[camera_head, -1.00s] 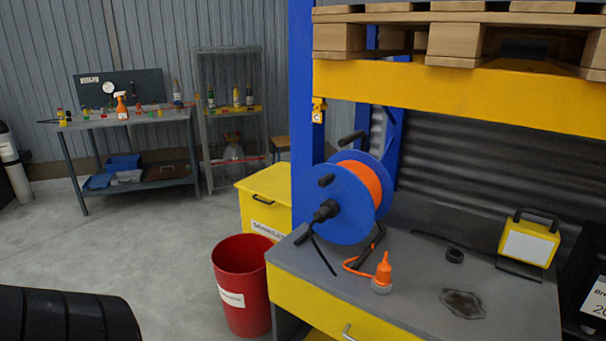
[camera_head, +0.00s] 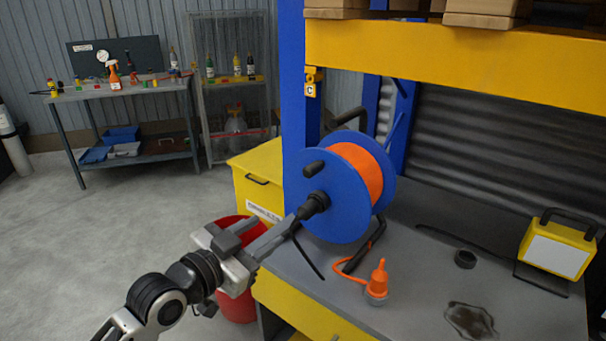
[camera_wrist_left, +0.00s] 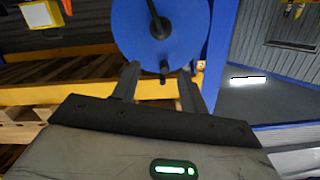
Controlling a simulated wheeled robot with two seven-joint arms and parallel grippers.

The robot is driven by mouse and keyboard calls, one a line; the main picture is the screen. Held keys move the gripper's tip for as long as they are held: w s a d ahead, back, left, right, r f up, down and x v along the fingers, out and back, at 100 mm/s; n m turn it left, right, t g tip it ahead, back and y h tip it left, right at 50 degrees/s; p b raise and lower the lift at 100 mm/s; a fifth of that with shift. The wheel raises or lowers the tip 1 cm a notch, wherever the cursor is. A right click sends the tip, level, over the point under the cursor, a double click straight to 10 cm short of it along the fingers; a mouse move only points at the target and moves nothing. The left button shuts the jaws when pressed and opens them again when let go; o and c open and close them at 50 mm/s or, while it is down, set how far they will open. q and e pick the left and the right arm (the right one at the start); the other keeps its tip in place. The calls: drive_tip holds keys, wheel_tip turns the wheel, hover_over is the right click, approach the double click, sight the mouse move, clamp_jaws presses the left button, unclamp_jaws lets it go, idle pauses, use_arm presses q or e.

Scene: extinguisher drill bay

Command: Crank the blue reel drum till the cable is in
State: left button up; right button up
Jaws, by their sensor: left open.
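The blue reel drum (camera_head: 335,222) stands on the grey bench with orange cable (camera_head: 362,172) wound on it. A black knob (camera_head: 314,168) juts from its face above the black hub (camera_head: 315,203). A short run of cable ends at an orange plug (camera_head: 378,278) on the bench. My left gripper (camera_head: 284,232) is open and empty, left of the drum face. In the left wrist view the drum (camera_wrist_left: 188,35) fills the top, and the knob (camera_wrist_left: 163,67) appears between my open fingertips (camera_wrist_left: 160,75), apparently still beyond them. My right gripper is out of view.
A red bin (camera_head: 237,307) stands behind my left arm. A blue post (camera_head: 293,90) and yellow beam (camera_head: 450,55) frame the drum.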

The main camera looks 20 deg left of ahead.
use_arm(q)
drive_tip(key=m+t, duration=0.1)
approach(306, 174)
drive_tip(key=shift+h, duration=0.3)
drive_tip(key=p+x, duration=0.1)
drive_tip(key=x, duration=1)
drive_tip(key=shift+w+p, duration=0.3)
drive_tip(key=shift+p, duration=0.1)
clamp_jaws()
